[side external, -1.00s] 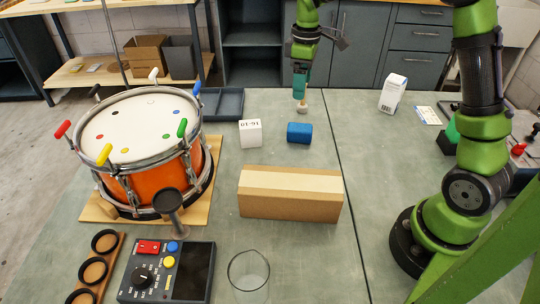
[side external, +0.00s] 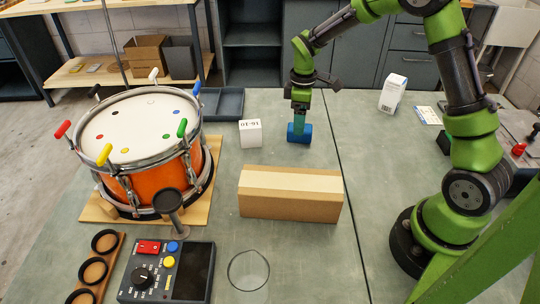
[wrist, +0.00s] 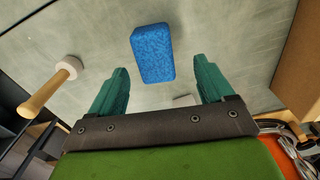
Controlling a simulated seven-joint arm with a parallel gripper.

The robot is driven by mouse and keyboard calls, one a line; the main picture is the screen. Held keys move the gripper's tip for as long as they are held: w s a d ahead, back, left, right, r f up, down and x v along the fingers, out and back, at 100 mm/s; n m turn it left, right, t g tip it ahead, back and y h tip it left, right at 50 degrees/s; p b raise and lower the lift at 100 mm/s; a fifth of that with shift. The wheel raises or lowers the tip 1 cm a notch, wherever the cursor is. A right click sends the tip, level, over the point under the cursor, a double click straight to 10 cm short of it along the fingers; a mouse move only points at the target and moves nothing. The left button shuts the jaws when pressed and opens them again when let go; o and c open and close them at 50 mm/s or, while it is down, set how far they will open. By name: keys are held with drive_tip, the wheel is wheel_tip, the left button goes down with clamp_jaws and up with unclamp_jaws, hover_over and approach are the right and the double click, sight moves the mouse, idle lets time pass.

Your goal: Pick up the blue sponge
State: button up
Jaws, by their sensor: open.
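The blue sponge (side external: 300,138) lies on the grey-green bench between the white block and the bench seam. It also shows in the wrist view (wrist: 152,53), ahead of and between my two teal fingers. My gripper (side external: 299,122) points down at the sponge and overlaps it in the side view. In the wrist view my gripper (wrist: 160,82) is open, with nothing between its fingers. The sponge looks a little beyond the fingertips there; I cannot tell whether they touch it.
A white block (side external: 250,133) stands left of the sponge. A cardboard box (side external: 290,194) lies in front. An orange drum (side external: 150,145) stands at left. A wooden-handled tool (wrist: 52,85) lies near the sponge. A white carton (side external: 392,93) stands at right.

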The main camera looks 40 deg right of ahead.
drive_tip(key=f, duration=0.4)
drive_tip(key=shift+w+d+f, duration=0.1)
drive_tip(key=shift+d+f, duration=0.25)
drive_tip(key=shift+f, duration=0.05)
drive_tip(key=c, duration=1)
drive_tip(key=shift+c, duration=0.2)
drive_tip(key=shift+r, duration=0.15)
